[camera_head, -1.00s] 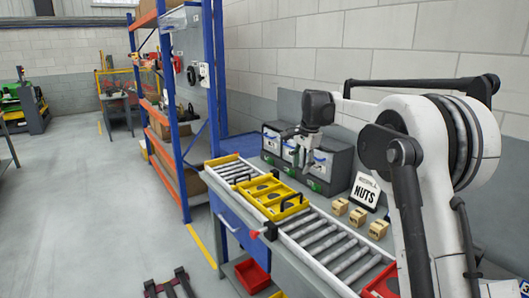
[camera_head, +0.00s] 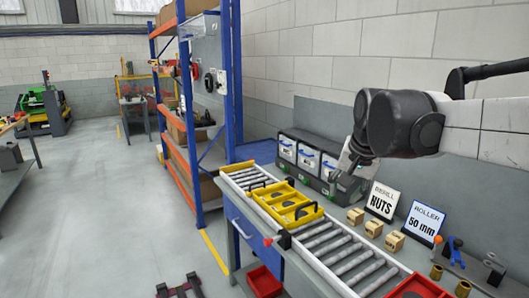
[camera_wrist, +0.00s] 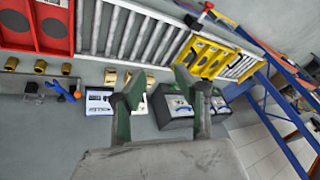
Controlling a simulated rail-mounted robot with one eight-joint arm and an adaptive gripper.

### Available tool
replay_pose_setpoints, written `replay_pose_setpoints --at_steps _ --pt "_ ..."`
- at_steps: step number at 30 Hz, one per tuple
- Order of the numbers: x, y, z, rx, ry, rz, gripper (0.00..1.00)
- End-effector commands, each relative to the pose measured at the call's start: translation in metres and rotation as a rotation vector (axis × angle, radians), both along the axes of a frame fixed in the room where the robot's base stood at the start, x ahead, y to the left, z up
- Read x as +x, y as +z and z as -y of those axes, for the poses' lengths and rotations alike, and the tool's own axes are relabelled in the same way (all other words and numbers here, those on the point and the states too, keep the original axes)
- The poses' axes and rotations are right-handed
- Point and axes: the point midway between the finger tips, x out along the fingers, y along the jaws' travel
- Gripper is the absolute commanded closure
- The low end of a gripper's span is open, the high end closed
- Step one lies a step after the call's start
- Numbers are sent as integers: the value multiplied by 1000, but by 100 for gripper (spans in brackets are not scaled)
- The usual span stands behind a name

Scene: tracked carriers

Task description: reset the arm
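My arm reaches in from the right in the head view, with its dark wrist and my gripper (camera_head: 345,172) above the bench behind the conveyor. In the wrist view my gripper (camera_wrist: 155,82) shows two greenish fingers spread apart with nothing between them. It is open and empty. The yellow tray (camera_head: 285,205) sits on the roller conveyor (camera_head: 345,262), apart from my gripper; it also shows in the wrist view (camera_wrist: 208,58).
Dark bins (camera_head: 308,158) stand by the wall, left of my gripper. Small boxes (camera_head: 374,229), a nuts sign (camera_head: 382,201) and a roller sign (camera_head: 424,223) stand on the bench below. A blue-and-orange shelf (camera_head: 232,90) rises at left. Open floor (camera_head: 100,220) lies farther left.

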Motion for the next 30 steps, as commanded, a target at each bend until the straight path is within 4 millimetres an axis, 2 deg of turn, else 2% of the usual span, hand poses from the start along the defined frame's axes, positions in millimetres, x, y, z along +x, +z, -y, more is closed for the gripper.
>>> replay_pose_setpoints --at_steps 1,8,18,24,30 --pt "-18 -3 0 -13 21 12 70" --pt "-86 -22 2 -79 126 69 70" --pt "-178 -72 5 -184 276 150 70" --pt "-214 -102 7 -237 342 184 70" --pt "-227 -115 7 -258 370 197 70"
